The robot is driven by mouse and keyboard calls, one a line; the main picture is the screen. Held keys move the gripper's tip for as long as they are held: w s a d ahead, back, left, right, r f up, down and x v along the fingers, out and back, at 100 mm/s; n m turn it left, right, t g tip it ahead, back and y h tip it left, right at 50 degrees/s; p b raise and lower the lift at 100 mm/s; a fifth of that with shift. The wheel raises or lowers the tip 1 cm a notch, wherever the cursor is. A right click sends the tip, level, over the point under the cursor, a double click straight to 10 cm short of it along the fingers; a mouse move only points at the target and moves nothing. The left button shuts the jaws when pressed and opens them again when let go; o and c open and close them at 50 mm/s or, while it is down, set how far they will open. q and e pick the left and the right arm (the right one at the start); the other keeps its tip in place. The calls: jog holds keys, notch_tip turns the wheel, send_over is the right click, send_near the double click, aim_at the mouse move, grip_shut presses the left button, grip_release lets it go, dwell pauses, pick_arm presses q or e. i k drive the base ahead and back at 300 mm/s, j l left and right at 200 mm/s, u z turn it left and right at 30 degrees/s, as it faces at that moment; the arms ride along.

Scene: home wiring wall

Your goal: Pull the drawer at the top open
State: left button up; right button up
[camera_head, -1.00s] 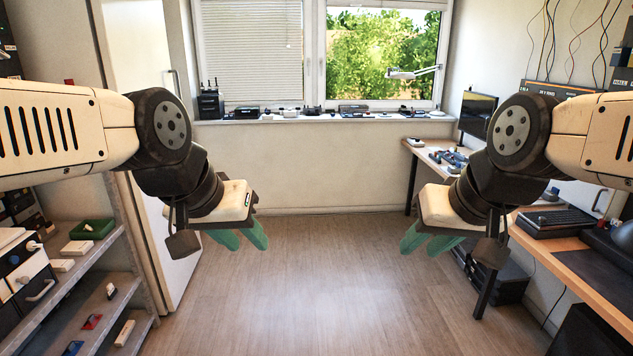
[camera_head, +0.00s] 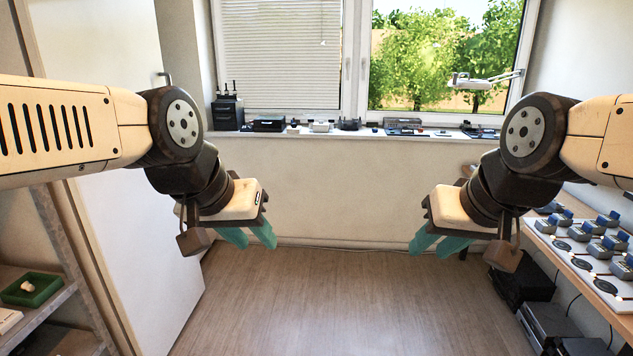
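No drawer that I can make out shows in the head view now. My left gripper (camera_head: 253,241) hangs in mid-air left of centre, its two teal fingers apart with nothing between them. My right gripper (camera_head: 432,243) hangs in mid-air right of centre, also with its teal fingers apart and empty. Neither gripper touches anything.
A metal shelf with a green tray (camera_head: 31,289) is at lower left, beside a white door (camera_head: 130,210). A workbench (camera_head: 570,258) with several blue-grey devices is at right, black boxes (camera_head: 548,325) below it. The wooden floor (camera_head: 310,300) between is clear.

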aim_at(226, 107)
jog(key=i+u, duration=0.2)
jog(key=i, duration=0.5)
jog(key=i+u, duration=0.2)
jog(key=i, duration=0.55)
jog(key=i+l+u, duration=0.2)
jog(key=i, duration=0.5)
jog(key=i+u, duration=0.15)
jog(key=i, duration=0.4)
jog(key=i+u, duration=0.15)
jog(key=i, duration=0.35)
jog(key=i+l+u, duration=0.15)
jog(key=i, duration=0.4)
jog(key=i+l+u, duration=0.15)
jog(key=i, duration=0.4)
